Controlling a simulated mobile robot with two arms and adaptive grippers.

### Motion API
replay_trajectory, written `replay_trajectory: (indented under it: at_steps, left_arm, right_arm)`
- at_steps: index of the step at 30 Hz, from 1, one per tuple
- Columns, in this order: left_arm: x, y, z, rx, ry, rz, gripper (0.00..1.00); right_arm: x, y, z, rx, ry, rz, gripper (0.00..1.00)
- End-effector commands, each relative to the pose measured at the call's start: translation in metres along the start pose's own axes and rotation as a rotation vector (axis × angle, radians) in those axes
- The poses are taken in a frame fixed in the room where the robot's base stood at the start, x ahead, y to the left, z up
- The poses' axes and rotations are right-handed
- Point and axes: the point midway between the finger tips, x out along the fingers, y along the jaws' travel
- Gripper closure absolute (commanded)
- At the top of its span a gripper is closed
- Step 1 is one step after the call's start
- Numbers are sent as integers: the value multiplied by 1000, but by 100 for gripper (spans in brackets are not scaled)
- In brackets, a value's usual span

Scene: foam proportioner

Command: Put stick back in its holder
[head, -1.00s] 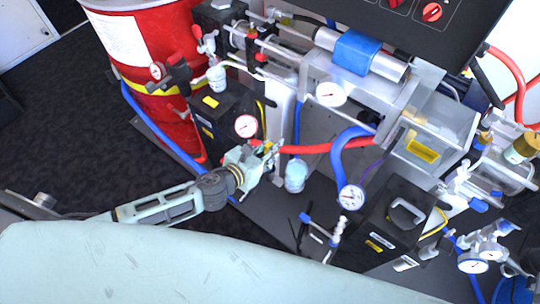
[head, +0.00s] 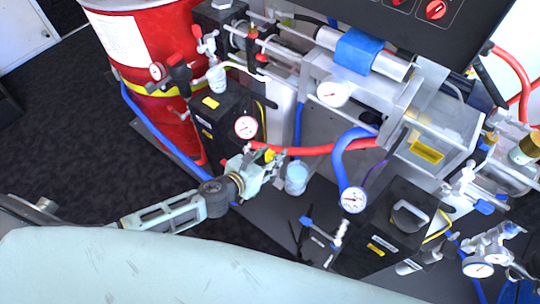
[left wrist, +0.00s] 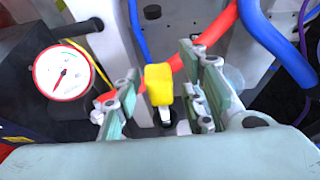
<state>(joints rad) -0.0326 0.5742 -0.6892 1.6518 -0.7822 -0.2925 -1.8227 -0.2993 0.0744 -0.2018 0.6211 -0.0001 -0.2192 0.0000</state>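A yellow-topped piece (left wrist: 159,84), which looks like the stick, stands between the fingers of my left gripper (left wrist: 160,100) in the left wrist view. A dark ring and a thin light shaft show below it. Gaps show on both sides, so the fingers are open and not touching it. In the head view my left gripper (head: 268,168) is low in front of the machine, with a bit of yellow (head: 270,155) at its fingertips. I cannot make out a separate holder. My right gripper is not in view.
A pale blue cup (head: 297,180) stands just right of the left gripper. A red hose (head: 325,149) runs behind it, and a white gauge (head: 246,127) is above left. A thick blue hose (head: 342,160) and a black case (head: 395,220) are at right. A red drum (head: 160,60) stands at left.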

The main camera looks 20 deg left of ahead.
Motion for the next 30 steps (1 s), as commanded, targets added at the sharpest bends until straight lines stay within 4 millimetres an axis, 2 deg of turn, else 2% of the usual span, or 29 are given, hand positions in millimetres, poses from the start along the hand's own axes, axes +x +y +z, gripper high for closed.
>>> replay_trajectory:
  at_steps: [10,21,25,30]
  left_arm:
    - [-7,0,6,-1,2,-1,62]
    - [-85,0,3,0,4,-1,62]
    - [-104,0,4,-1,2,-1,62]
    - [-119,0,5,0,1,0,62]
  right_arm:
    - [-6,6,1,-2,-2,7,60]
    - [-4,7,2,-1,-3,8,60]
    - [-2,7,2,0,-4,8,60]
    - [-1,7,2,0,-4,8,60]
